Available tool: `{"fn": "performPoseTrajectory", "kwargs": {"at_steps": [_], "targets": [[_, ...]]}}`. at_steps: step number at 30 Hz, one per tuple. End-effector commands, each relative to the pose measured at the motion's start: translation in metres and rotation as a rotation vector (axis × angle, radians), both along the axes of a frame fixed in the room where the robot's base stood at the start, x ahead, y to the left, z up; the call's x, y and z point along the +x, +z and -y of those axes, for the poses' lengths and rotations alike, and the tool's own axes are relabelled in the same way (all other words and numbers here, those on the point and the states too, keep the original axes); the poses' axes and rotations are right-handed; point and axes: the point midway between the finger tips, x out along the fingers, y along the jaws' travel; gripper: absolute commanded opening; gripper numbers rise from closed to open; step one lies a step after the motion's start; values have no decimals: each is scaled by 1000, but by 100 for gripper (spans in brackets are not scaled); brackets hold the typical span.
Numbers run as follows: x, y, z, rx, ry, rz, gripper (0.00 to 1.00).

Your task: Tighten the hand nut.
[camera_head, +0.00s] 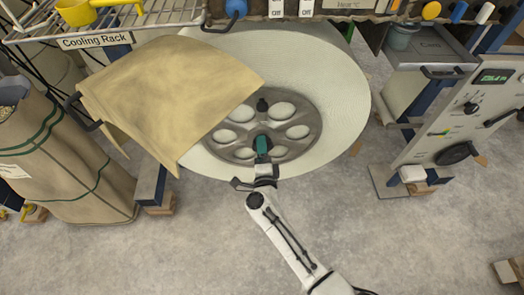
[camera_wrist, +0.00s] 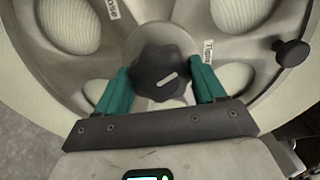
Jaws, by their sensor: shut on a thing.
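A large cream tape reel (camera_head: 340,100) surrounds the hub. A tan cloth (camera_head: 165,95) hangs over its left part. A small black knob (camera_wrist: 291,51) sticks out of the hub. A control panel (camera_head: 465,115) stands at the right and a tan sack (camera_head: 75,165) at the left. The front floor is mostly clear.

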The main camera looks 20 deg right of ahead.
Motion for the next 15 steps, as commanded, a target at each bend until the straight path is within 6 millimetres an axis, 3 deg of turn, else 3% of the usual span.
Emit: {"fn": "performPoseTrajectory", "kwargs": {"at_steps": [15], "targets": [[3, 3, 0, 389, 2, 130, 39]]}}
